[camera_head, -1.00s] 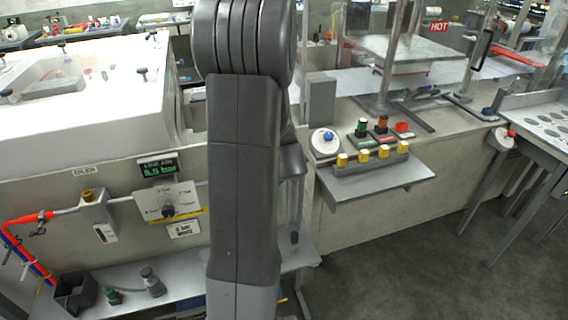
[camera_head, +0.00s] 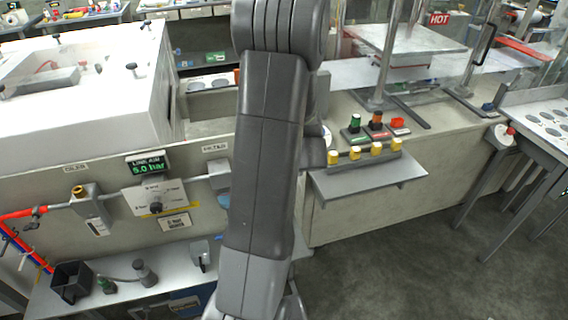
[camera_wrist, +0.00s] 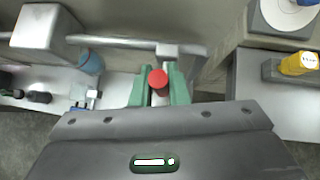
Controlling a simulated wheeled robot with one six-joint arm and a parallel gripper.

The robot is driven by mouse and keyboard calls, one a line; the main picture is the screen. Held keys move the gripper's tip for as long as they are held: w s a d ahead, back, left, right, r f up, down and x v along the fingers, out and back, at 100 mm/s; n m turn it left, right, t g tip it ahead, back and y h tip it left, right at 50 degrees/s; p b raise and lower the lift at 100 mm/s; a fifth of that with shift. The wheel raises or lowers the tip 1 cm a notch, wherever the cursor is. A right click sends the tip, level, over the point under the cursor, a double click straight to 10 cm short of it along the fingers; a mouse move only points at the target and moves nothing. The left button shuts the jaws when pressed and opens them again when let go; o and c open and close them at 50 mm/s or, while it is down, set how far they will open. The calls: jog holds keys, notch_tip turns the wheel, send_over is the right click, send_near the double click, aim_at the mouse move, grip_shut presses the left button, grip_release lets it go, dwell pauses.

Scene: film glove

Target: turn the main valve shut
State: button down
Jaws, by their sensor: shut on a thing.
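In the wrist view, my gripper (camera_wrist: 160,92) has its green fingers closed in on a round red handle end (camera_wrist: 157,79), which appears to be the main valve's handle. This sits just below a grey pipe (camera_wrist: 125,42) and a grey block on it (camera_wrist: 181,50). The handle's lower part is hidden between the fingers and by the gripper body. In the head view, my arm covers the gripper and the valve. The line air display (camera_head: 151,164) reads about 5.0 bar, above a panel with a black knob (camera_head: 156,207).
A grey filter housing (camera_head: 219,176) stands on the pipe left of my arm. A ledge with several yellow buttons (camera_head: 356,154) is to the right, and shows close in the wrist view (camera_wrist: 298,64). A lower shelf (camera_head: 125,303) holds a black box (camera_head: 71,281).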

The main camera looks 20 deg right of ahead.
jog(key=c, duration=1.4)
grip_release()
jog(key=v, duration=1.3)
jog(key=shift+s+r, duration=0.25)
jog(key=shift+s, duration=0.05)
jog(key=shift+d, duration=0.1)
jog(key=x, duration=1.4)
jog(key=shift+s+r, duration=0.1)
jog(key=shift+r, duration=0.05)
